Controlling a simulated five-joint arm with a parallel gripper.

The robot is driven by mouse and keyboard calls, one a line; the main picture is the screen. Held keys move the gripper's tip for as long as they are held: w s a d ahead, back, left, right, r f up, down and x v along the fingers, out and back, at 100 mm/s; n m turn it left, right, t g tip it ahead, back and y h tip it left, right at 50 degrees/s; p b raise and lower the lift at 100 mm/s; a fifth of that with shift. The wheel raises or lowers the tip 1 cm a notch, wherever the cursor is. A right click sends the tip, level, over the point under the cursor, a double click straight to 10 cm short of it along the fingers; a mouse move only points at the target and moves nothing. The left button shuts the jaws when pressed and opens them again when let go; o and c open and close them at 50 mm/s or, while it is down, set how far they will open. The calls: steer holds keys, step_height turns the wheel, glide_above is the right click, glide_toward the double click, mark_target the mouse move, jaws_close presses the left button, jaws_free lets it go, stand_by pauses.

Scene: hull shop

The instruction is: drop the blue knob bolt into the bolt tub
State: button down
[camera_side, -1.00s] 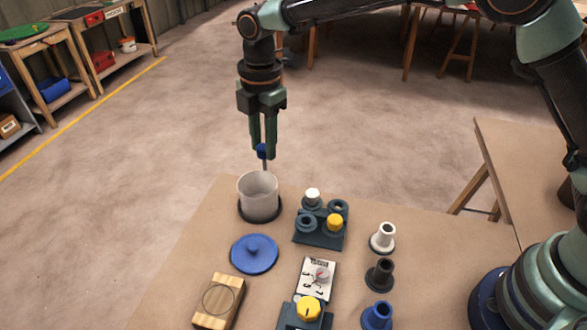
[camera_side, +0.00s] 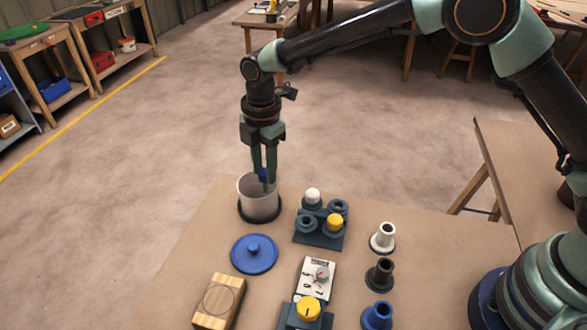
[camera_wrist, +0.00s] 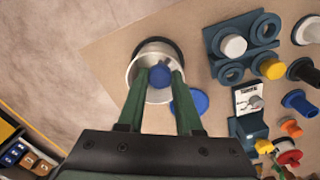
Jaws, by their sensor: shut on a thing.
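The blue knob bolt (camera_wrist: 160,76) is between the fingertips of my gripper (camera_side: 264,172), which is shut on its blue head. In the side view the blue head (camera_side: 262,174) is at the mouth of the bolt tub (camera_side: 257,205), with the shank hidden by the tub's wall. The tub is a pale, translucent cup standing in a dark ring on the table. The wrist view shows the tub (camera_wrist: 136,66) around the bolt, with the fingertips over its opening. I cannot tell how far the shank is from the tub floor.
A blue lid with a knob (camera_side: 254,254) lies in front of the tub. A dark rack (camera_side: 320,240) with white and yellow knobs stands to its right. Several flanged sleeves (camera_side: 382,238) are farther right. A wooden block (camera_side: 218,301) and a dial panel (camera_side: 316,279) are nearer.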

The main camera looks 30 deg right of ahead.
steer(key=c, duration=0.5)
jaws_free()
step_height(320, 180, up, 12)
steer(key=shift+s, duration=0.2)
steer(key=shift+d+r, duration=0.15)
